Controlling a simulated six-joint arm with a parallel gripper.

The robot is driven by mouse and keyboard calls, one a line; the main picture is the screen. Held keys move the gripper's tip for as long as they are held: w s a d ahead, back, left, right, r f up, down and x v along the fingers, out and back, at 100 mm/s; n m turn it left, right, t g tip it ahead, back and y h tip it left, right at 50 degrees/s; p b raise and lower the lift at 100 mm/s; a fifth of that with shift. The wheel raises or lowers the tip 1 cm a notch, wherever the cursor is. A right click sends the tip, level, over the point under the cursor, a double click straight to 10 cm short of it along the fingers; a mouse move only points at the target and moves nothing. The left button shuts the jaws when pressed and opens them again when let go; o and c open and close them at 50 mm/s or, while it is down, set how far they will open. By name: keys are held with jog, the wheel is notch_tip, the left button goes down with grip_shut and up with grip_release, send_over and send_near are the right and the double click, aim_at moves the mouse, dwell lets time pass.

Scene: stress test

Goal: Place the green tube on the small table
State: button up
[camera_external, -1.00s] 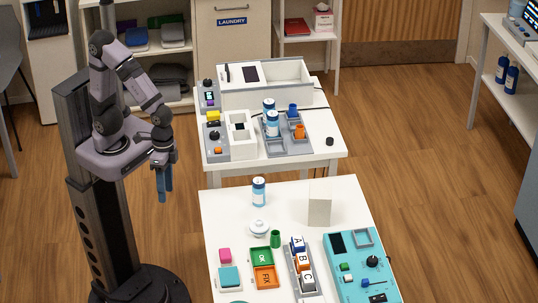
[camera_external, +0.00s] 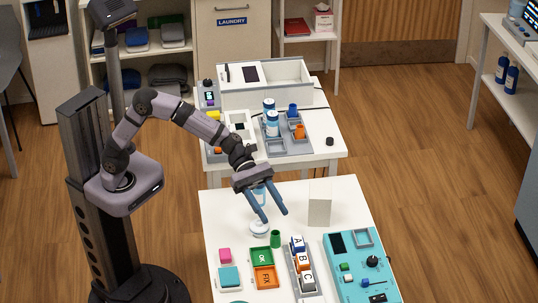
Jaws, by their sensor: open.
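The green tube (camera_external: 275,239) stands upright on the front white table (camera_external: 222,208), just right of the white lidded jar (camera_external: 259,229) and behind the green OK tray. My gripper (camera_external: 274,218) is open and empty, its two blue fingers pointing down above the table, behind and above the tube. It partly hides a white and blue bottle (camera_external: 258,195). A second, smaller white table (camera_external: 321,148) stands behind the front one. Which of the two the task calls the small table I cannot tell.
Green and orange trays (camera_external: 262,257), a lettered block rack (camera_external: 303,272) and a teal panel (camera_external: 360,270) crowd the front table. The back table holds a white bin (camera_external: 290,92) and a grey tray (camera_external: 288,146).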

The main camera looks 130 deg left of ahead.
aim_at(273, 231)
jog(key=shift+f+b, duration=0.35)
jog(key=shift+f, duration=1.15)
notch_tip(273, 231, down, 4)
jog(key=shift+r+b, duration=0.15)
jog(key=shift+b, duration=0.3)
jog(key=shift+x, duration=0.9)
jog(key=shift+w+d+f, duration=0.25)
jog(key=shift+w+f, duration=0.15)
jog(key=shift+w, duration=0.1)
grip_shut()
jog(key=shift+r, duration=0.1)
